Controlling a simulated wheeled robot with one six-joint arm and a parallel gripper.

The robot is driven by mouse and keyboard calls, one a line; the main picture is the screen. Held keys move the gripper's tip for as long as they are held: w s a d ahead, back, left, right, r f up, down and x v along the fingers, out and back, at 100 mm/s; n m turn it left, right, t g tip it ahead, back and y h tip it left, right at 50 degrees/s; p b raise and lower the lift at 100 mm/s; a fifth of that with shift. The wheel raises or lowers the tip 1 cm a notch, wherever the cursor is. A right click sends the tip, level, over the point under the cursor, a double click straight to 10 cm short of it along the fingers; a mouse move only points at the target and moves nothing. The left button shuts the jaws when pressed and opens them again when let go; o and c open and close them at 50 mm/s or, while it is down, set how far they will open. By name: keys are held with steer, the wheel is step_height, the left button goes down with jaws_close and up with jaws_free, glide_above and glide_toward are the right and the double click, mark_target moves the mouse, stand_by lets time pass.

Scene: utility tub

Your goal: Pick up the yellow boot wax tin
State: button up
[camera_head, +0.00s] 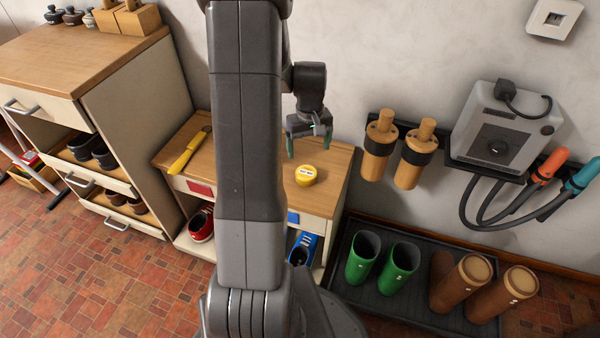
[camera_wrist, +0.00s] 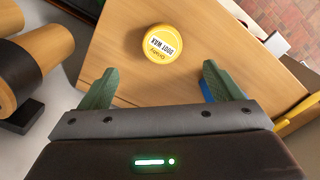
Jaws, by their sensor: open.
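The yellow boot wax tin (camera_head: 306,175) is round with a white label and sits on the wooden top of the low cabinet (camera_head: 328,192). In the wrist view the tin (camera_wrist: 162,45) lies flat, its label readable, ahead of the fingers and roughly midway between them. My gripper (camera_head: 307,147) hangs above the cabinet top, just behind and above the tin. In the wrist view my gripper (camera_wrist: 158,88) has its two green fingers wide apart with nothing between them. The tin is apart from both fingers.
A yellow-handled tool (camera_head: 188,153) lies at the cabinet's left end. Wooden boot stretchers (camera_head: 380,145) hang on the wall at right, near a grey dryer box (camera_head: 505,125) with hoses. Green boots (camera_head: 363,257) and brown boots stand in a dark tray below. Cabinet top around the tin is clear.

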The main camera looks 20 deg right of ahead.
steer(key=b, duration=0.2)
glide_above(306, 172)
steer(key=f, duration=0.6)
steer(key=shift+s+d+f, duration=0.2)
steer(key=shift+s, duration=0.15)
steer(key=f, duration=0.1)
steer(key=f+b, duration=0.1)
steer(key=f, duration=0.1)
steer(key=f+b, duration=0.1)
steer(key=f, duration=0.1)
steer(key=shift+w+a+f, duration=0.15)
steer(key=shift+w, duration=0.2)
steer(key=c, duration=1.1)
